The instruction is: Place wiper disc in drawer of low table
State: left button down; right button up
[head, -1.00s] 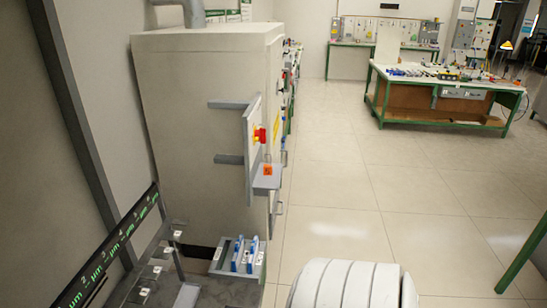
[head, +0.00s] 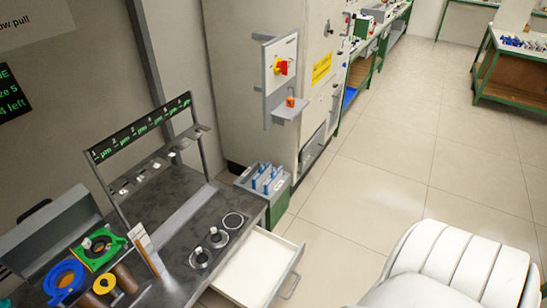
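A low table with a dark grey top (head: 182,235) stands at the lower left in the head view. Its drawer (head: 245,268) is pulled out on the right side, and the visible part of its pale inside looks empty. No wiper disc can be told for certain. A blue ring-shaped part (head: 66,281) and a green part with a round opening (head: 97,249) stand at the table's left end. Several round spots are on the top beside the drawer, two with small metal pieces. Neither of my grippers is in view.
A green-grey bin (head: 278,203) holding blue items stands behind the drawer. A rack with a numbered display (head: 140,129) rises at the table's back. A tall cabinet (head: 240,95) stands beyond. Clear tiled floor (head: 385,190) lies to the right.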

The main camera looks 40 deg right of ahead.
aim_at(255, 268)
jog(key=l, duration=2.15)
jog(key=i+l, duration=0.2)
jog(key=l, duration=0.15)
jog(key=i+l, duration=0.25)
